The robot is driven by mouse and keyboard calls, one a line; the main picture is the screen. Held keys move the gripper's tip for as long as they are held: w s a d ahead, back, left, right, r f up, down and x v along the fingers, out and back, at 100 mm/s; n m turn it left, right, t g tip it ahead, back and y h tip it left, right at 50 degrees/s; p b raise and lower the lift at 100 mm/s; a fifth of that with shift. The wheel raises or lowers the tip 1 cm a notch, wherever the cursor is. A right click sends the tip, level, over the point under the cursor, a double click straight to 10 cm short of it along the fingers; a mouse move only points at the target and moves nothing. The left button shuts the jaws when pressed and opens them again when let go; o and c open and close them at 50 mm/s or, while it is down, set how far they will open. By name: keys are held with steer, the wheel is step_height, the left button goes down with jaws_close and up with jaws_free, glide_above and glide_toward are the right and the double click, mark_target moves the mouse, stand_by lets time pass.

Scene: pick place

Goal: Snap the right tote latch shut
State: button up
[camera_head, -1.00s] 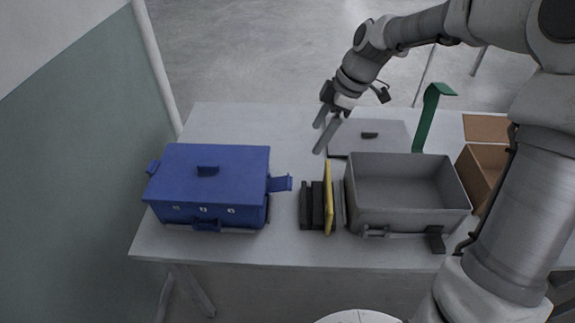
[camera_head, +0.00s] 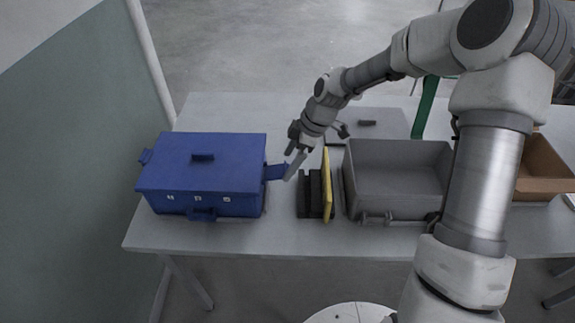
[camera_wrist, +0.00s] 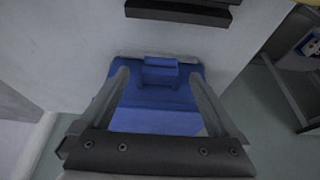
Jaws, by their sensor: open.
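The blue tote (camera_head: 215,175) stands on the left of the table with its lid on. Its right latch (camera_head: 276,172) sticks out from the right side, swung away from the wall. My gripper (camera_head: 293,165) is open and empty, pointing down at the latch's outer end. Contact cannot be told. In the wrist view, the latch (camera_wrist: 159,73) shows between the two fingers, with the blue tote (camera_wrist: 155,122) behind it.
Dark upright items (camera_head: 309,194) and a yellow one (camera_head: 327,184) stand close right of the latch. An open grey tote (camera_head: 397,205) is beyond them, its grey lid (camera_head: 385,125) behind. A cardboard box (camera_head: 545,165) is at right. The table (camera_head: 270,235) is clear in front.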

steer(key=shift+x, duration=0.8)
steer(key=c, duration=1.3)
steer(key=shift+c, duration=0.3)
steer(key=shift+a+r, duration=0.1)
